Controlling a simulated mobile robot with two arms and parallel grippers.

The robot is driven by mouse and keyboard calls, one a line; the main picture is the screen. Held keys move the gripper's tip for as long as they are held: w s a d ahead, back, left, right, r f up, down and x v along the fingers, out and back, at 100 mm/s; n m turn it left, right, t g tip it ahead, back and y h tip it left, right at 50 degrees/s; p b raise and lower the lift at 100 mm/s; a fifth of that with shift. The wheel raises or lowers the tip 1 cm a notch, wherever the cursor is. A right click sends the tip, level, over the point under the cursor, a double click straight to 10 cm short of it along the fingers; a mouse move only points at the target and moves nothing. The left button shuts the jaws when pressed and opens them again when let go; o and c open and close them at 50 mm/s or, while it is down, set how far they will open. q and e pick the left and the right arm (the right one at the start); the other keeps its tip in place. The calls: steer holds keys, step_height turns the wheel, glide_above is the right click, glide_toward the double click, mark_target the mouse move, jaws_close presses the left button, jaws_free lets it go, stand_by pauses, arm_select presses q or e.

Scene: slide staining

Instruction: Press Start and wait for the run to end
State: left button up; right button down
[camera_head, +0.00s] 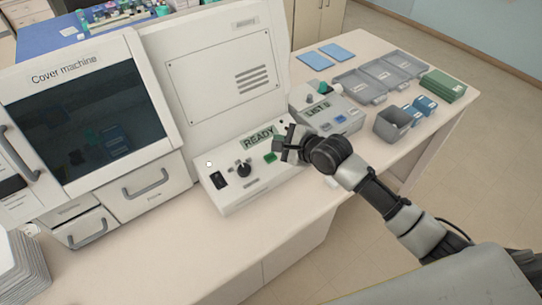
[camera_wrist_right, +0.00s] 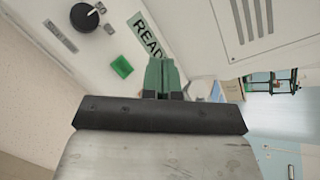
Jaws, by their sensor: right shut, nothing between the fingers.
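The staining machine's control panel (camera_head: 232,188) slopes at the front of the white machine. Its display (camera_head: 258,139) reads READY. A green button (camera_head: 270,158) sits below the display; it also shows in the right wrist view (camera_wrist_right: 122,67). A black knob (camera_head: 243,169) is left of the button. My right gripper (camera_head: 287,146) is shut and empty, just right of the display and close to the button. In the right wrist view the fingertips (camera_wrist_right: 162,66) lie to the right of the green button, apart from it in the picture. My left gripper is not in view.
The cover machine (camera_head: 160,100) with a dark window stands left. Right of the panel is a smaller device (camera_head: 325,110) with a lit display. Grey trays (camera_head: 385,72), a grey bin (camera_head: 392,124) and green boxes (camera_head: 442,86) stand at right. The front counter (camera_head: 190,250) is clear.

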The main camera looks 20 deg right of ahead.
mark_target(271, 157)
steer(key=f+b, duration=0.1)
steer(key=f, duration=0.1)
steer(key=w+f+b, duration=0.1)
steer(key=f+b, duration=0.1)
steer(key=w+a+f+b, duration=0.1)
steer(key=f+b, duration=0.1)
steer(key=f, duration=0.1)
steer(key=shift+w, duration=0.25)
steer(key=shift+w+a+f+b, duration=0.15)
steer(key=shift+w+f+b, duration=0.2)
steer(key=shift+f, duration=0.25)
steer(key=shift+f, duration=0.1)
stand_by(1.3)
steer(key=shift+w+f, duration=0.1)
steer(key=shift+f, duration=0.2)
